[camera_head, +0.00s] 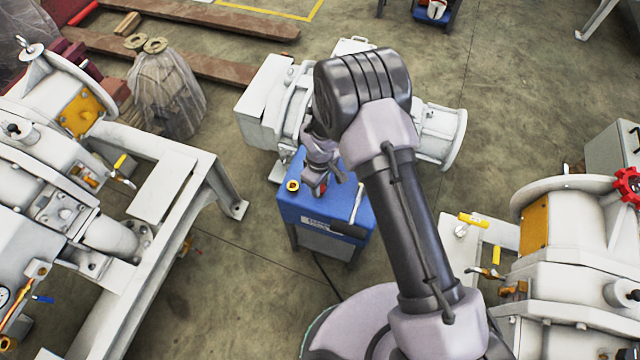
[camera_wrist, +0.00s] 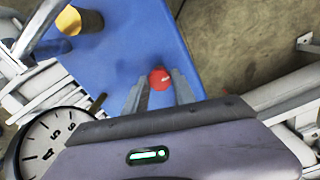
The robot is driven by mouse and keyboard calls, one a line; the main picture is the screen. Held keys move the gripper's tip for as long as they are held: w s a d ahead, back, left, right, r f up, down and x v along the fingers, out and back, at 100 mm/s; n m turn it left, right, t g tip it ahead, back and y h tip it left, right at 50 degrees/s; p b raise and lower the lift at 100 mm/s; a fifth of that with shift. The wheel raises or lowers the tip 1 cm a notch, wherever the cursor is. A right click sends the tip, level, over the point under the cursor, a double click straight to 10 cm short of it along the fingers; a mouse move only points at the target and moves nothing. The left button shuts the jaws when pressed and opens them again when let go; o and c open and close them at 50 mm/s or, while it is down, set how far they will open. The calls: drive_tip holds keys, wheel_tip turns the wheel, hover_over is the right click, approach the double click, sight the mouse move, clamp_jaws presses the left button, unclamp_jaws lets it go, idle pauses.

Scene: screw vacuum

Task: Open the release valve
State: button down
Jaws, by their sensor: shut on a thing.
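The release valve appears to be the small red knob (camera_head: 321,188) on top of the blue unit (camera_head: 292,208). The knob also shows in the wrist view (camera_wrist: 160,78), at the tips of my fingers. My gripper (camera_head: 326,182) reaches down over the blue unit and partly hides its top. In the wrist view, the two fingers of my gripper (camera_wrist: 161,88) are closed on the red knob, one on each side. The lower part of the knob is hidden.
A white-faced gauge (camera_wrist: 50,140) is close to my gripper at lower left in the wrist view. A brass fitting (camera_head: 292,185) and a metal handle (camera_head: 356,205) stand on the blue unit. White machines flank it at left (camera_head: 60,190) and right (camera_head: 575,235). Another (camera_head: 438,135) stands behind.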

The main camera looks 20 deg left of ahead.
idle(0.5)
drive_tip(key=c, duration=1)
unclamp_jaws()
drive_tip(key=shift+c, duration=0.2)
drive_tip(key=shift+r, duration=0.1)
wheel_tip(320, 180, up, 17)
drive_tip(key=p, duration=0.5)
drive_tip(key=shift+p, duration=0.35)
drive_tip(key=shift+r, duration=0.1)
